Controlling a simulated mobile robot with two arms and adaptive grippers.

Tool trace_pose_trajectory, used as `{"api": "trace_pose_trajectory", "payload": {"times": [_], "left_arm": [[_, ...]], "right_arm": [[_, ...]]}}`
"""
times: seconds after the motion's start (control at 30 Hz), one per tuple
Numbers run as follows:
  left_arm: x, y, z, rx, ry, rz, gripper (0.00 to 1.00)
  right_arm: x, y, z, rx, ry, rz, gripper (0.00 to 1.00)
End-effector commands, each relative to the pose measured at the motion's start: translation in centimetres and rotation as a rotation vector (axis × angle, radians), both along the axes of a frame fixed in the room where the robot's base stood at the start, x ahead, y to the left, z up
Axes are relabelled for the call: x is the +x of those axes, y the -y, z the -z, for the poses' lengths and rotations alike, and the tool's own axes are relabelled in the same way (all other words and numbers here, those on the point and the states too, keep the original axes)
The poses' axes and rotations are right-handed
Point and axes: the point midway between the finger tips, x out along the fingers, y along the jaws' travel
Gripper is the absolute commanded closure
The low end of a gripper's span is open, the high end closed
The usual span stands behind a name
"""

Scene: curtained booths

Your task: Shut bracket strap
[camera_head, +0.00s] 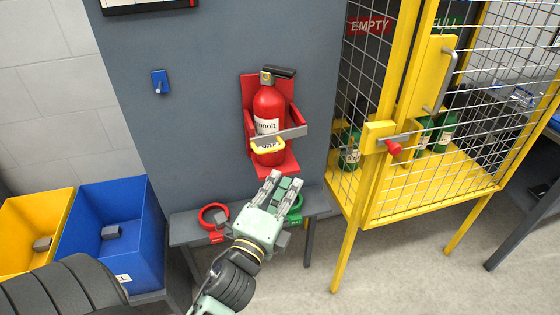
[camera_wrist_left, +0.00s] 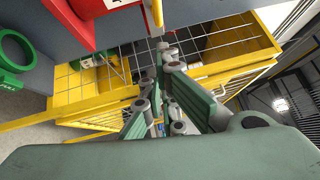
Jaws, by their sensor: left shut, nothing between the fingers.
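A red fire extinguisher (camera_head: 270,105) stands upright in a red wall bracket (camera_head: 259,168). The grey bracket strap (camera_head: 292,133) runs across its front, with a yellow loop handle (camera_head: 268,148) toward its left end. I cannot tell whether the strap's end touches the bracket. My left gripper (camera_head: 279,180) is shut and empty, below and apart from the handle. In the left wrist view, its fingers (camera_wrist_left: 170,55) point toward the yellow cage, and a red part of the bracket (camera_wrist_left: 92,8) shows at the top. My right gripper is not in view.
A low grey bench (camera_head: 318,203) below holds a red ring (camera_head: 213,207) and a green ring (camera_head: 297,212). A yellow mesh cage (camera_head: 375,205) with green bottles stands right, its red-knobbed latch (camera_head: 394,149) projecting. Blue (camera_head: 130,240) and yellow (camera_head: 25,225) bins stand left.

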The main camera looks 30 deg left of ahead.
Motion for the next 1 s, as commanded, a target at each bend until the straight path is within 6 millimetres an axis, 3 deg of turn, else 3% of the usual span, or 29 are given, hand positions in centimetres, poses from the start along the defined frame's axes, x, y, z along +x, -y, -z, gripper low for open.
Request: {"api": "trace_pose_trajectory", "payload": {"times": [0.1,0.3,0.8,1.0], "left_arm": [[2.1,-0.5,-0.6,0.002,0.001,-0.001,1.00],[3.4,-2.8,-1.0,0.002,0.000,0.001,1.00],[3.9,-3.6,-0.9,0.000,-0.001,0.000,1.00],[3.8,-5.7,-1.0,0.003,-0.002,-0.001,1.00]], "right_arm": [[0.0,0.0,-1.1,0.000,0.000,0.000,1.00],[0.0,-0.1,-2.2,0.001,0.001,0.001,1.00],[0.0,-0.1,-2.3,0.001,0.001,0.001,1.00],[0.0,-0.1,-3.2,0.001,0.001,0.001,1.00]]}}
